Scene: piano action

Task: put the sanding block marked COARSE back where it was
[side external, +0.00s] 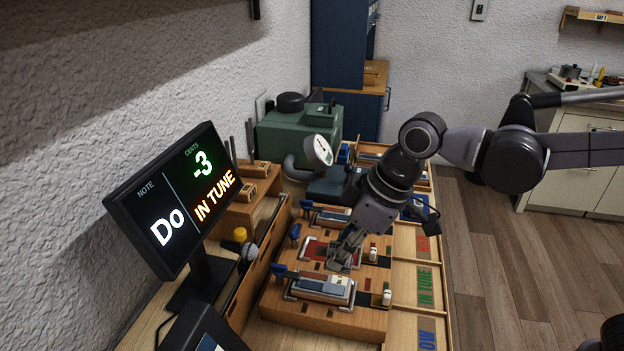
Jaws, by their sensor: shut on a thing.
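My gripper (341,262) points down over the wooden workbench fixture (325,318), near its middle. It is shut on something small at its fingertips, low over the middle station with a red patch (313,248). The fingers and the small scale hide what is held, and I cannot make out its shape or any marking. I cannot read the word COARSE anywhere. Small wooden blocks (247,191) with dark marks stand on the wooden ledge (262,212) left of the fixture, their lettering too small to read.
A monitor (172,205) reading DO, -3, IN TUNE stands at the left. Grey-and-blue assemblies (322,287) sit on the fixture in front of and behind my gripper. Labelled trays (426,287) line the right edge.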

